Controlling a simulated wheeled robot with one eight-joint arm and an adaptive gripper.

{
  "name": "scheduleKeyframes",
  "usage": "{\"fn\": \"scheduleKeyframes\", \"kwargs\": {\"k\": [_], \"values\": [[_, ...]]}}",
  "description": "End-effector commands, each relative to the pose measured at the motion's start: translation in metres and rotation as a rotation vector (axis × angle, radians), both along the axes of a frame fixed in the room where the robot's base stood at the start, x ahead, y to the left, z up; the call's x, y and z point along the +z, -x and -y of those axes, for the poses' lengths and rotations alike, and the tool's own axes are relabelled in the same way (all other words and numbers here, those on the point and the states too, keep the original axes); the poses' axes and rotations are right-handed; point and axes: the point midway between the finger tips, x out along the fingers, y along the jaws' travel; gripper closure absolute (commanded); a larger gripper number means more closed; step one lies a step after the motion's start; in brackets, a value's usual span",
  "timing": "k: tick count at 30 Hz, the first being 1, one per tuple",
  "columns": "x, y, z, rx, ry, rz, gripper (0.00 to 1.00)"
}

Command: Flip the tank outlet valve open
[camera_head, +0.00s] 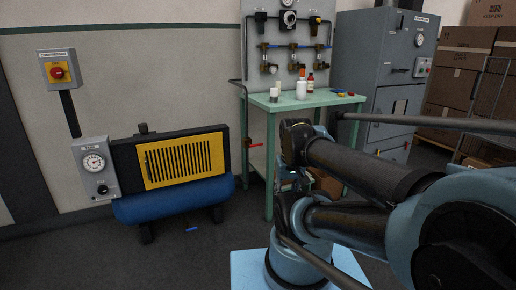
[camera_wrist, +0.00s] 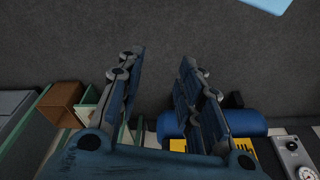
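The blue compressor tank (camera_head: 175,203) lies on the floor at the left in the head view, under a yellow grille (camera_head: 180,161). A red lever (camera_head: 254,144) sits on the thin pipe between the tank and the green table; it looks roughly level, and it seems to be the outlet valve. In the wrist view my gripper (camera_wrist: 160,62) is open and empty, its two fingers well apart over bare dark floor. The tank (camera_wrist: 246,122) shows beyond the right finger there. I cannot make out the red lever in the wrist view.
The green table (camera_head: 262,101) holds bottles and small items. Above it is a panel (camera_head: 285,68) with regulators. A gauge box (camera_head: 97,167) and a red-yellow switch (camera_head: 57,72) are at the left. A grey cabinet (camera_head: 395,62) and cartons stand at the right. The front-left floor is mostly clear.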

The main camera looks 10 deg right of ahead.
Motion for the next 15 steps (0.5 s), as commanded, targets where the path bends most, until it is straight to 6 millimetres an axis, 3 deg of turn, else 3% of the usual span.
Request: {"fn": "scheduleKeyframes", "kwargs": {"k": [5, 15], "values": [[0.015, -0.025, -0.014, -0.02, -0.059, 0.009, 0.67], [0.048, -0.104, -0.04, -0.078, -0.243, 0.046, 0.67]]}}
